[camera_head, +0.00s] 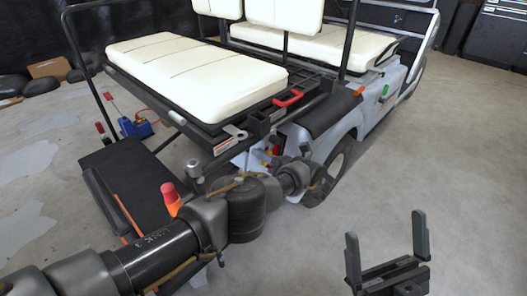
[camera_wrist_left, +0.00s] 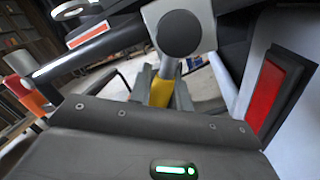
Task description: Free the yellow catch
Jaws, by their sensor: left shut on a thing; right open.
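The yellow catch (camera_wrist_left: 161,93) shows in the left wrist view as a short yellow bar below a pale metal plate with a round dark knob (camera_wrist_left: 181,32). My left gripper (camera_wrist_left: 163,88) is shut on the yellow catch, its grey fingers on either side of it. In the head view my left arm reaches the rear of the cart below the seat, and its own wrist mostly hides the fingers and the catch. My right gripper (camera_head: 386,230) is open and empty over bare floor at the lower right.
The cart has cream seats (camera_head: 195,82) and a black rear step (camera_head: 125,170). A red handle (camera_head: 288,98) sits by the seat edge. A red tail light (camera_wrist_left: 274,95) is close beside my left gripper. Floor to the right is clear.

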